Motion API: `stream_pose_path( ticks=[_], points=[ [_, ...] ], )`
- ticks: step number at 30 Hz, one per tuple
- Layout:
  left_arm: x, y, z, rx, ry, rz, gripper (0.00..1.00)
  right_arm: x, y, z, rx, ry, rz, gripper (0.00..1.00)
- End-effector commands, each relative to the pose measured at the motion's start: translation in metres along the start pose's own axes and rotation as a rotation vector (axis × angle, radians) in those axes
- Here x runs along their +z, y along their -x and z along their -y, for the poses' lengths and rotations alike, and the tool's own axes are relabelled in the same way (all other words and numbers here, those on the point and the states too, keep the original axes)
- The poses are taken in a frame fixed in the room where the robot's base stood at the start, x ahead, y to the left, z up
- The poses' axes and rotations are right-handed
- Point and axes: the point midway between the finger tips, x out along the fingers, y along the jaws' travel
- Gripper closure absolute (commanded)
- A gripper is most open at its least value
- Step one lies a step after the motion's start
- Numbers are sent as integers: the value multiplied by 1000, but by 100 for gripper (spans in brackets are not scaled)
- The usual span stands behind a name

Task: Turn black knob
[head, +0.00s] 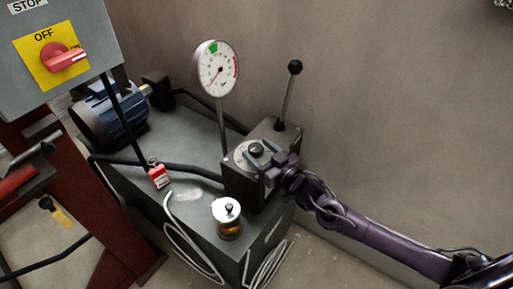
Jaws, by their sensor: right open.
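My right gripper (258,158) reaches in from the right and is open. Its two fingers lie on either side of the knob, close to it. I cannot tell whether they touch it. My left gripper is not in view.
A black-topped lever (290,92) stands behind the knob. A round gauge (217,68) on a post rises to the left. A silver-capped jar (228,218), a red padlock (157,175) and a blue motor (108,118) are nearby. A switch box (88,35) overhangs upper left.

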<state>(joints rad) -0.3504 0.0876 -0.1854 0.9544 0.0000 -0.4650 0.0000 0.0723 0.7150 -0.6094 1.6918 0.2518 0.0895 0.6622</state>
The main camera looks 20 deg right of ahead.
Motion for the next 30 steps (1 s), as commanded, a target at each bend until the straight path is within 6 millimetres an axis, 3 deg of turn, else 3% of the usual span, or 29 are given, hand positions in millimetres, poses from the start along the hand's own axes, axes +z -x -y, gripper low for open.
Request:
stream_pose_path(
  ticks=[6, 15, 24, 30],
  points=[
    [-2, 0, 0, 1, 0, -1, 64, 0, -20, 0, 1, 0, -1, 40],
    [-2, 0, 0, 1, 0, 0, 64, 0, -21, 0, 1, 0, 0, 41],
    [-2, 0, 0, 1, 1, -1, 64, 0, -21, 0, 1, 0, 0, 80],
    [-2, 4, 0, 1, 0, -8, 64, -2, -22, 2, 39, -4, -4, 83]
  ],
)
